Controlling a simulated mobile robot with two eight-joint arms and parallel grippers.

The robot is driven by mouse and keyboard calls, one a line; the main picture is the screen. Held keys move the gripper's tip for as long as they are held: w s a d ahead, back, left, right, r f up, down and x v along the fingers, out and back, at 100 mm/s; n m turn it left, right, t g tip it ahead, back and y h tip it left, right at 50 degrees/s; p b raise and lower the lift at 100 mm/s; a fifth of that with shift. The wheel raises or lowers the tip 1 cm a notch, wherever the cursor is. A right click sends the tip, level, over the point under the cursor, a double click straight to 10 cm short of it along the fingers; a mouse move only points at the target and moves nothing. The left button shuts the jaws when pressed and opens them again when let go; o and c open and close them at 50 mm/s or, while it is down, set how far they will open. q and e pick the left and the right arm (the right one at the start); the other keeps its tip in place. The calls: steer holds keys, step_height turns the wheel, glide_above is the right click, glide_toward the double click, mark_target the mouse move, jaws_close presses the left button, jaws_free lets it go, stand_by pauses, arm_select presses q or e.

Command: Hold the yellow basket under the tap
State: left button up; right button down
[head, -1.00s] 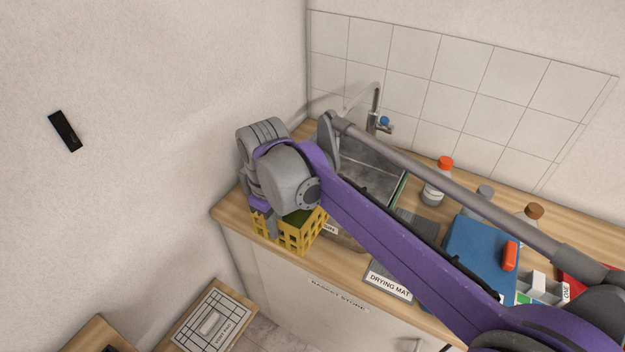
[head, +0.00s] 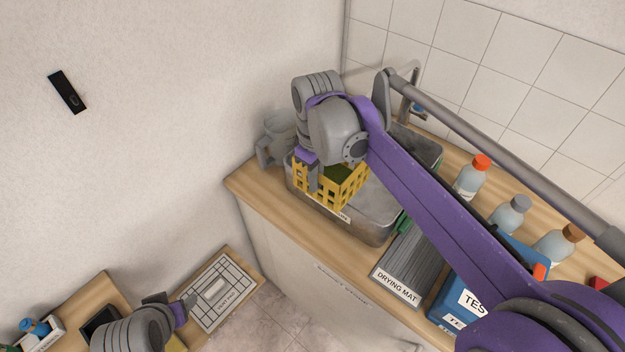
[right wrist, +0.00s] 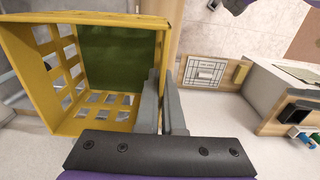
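The yellow basket (head: 345,187), with slotted walls and something green inside, is over the left part of a grey metal tub (head: 375,226) on the counter; its height above the tub is hard to tell. My right gripper (head: 314,180) is shut on the basket's wall. The right wrist view shows its fingers (right wrist: 165,108) pinching that wall, with the basket (right wrist: 95,18) roughly upright. The tap (head: 412,78) stands behind, to the right of the basket, partly hidden by my right arm. My left gripper (head: 180,305) is low at the left, its finger gap unclear.
A grey jug (head: 277,137) stands left of the tub by the wall. A drying mat (head: 412,262), blue test box (head: 452,300) and several bottles (head: 471,177) are to the right. A lower bench holds a gridded white pad (head: 222,290). My right arm hides much of the sink.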

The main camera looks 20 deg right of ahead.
mark_target(327, 175)
steer(key=d, duration=0.1)
steer(key=w+d+f, duration=0.2)
steer(key=shift+d+f+b, duration=0.1)
steer(key=shift+d+b, duration=0.15)
steer(key=shift+b, duration=0.15)
steer(key=shift+w+d, duration=0.65)
steer(key=shift+d, duration=0.45)
steer(key=shift+w+d, duration=0.7)
steer(key=shift+d, duration=0.45)
steer(key=shift+w+d, duration=0.65)
steer(key=shift+d, duration=0.45)
stand_by(3.3)
